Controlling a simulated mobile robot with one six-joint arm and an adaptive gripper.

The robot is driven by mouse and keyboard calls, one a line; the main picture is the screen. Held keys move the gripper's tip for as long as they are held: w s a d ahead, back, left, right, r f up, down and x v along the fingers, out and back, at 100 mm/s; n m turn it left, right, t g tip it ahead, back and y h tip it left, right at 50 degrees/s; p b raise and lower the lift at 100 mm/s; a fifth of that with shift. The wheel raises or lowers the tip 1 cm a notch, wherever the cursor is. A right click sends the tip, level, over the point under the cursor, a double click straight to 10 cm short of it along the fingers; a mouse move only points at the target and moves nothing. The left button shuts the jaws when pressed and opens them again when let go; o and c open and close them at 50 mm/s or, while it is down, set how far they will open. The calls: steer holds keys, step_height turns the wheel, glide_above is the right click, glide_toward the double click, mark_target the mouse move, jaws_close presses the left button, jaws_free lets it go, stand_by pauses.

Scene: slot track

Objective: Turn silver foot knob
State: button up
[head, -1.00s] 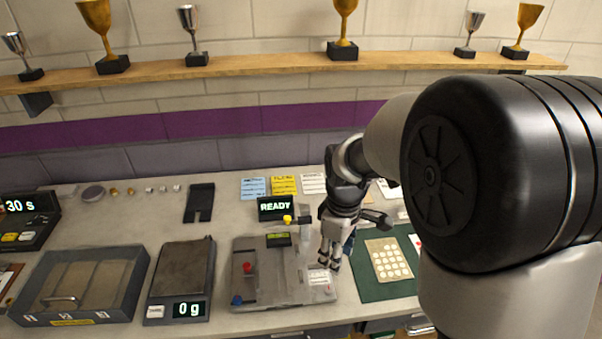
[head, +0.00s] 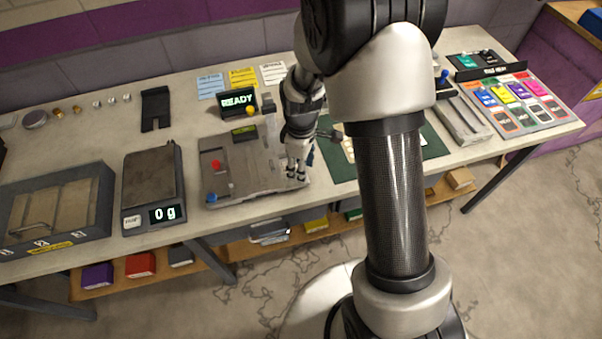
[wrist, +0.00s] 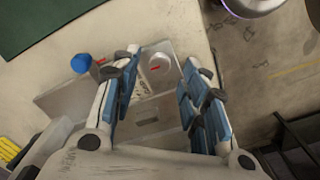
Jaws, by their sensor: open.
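The silver foot knob (wrist: 158,68) shows in the wrist view as a round pale knob with a red mark, on the end of a grey fixture (wrist: 150,128). My gripper (wrist: 166,58) is open, its blue-padded fingers on either side of the knob in the picture. I cannot tell whether they touch it. In the head view the fixture (head: 240,178) sits on the bench, and my gripper (head: 297,172) points down over its right end. The knob is hidden there behind my fingers.
The fixture carries a red knob (head: 215,164) and a blue knob (head: 211,197). A scale (head: 152,180) reading 0 g stands left of it. A green mat (head: 340,172) lies to its right, and a READY display (head: 238,101) stands behind.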

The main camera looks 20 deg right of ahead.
steer(key=shift+f, duration=1.4)
steer(key=shift+c, duration=0.2)
jaws_close()
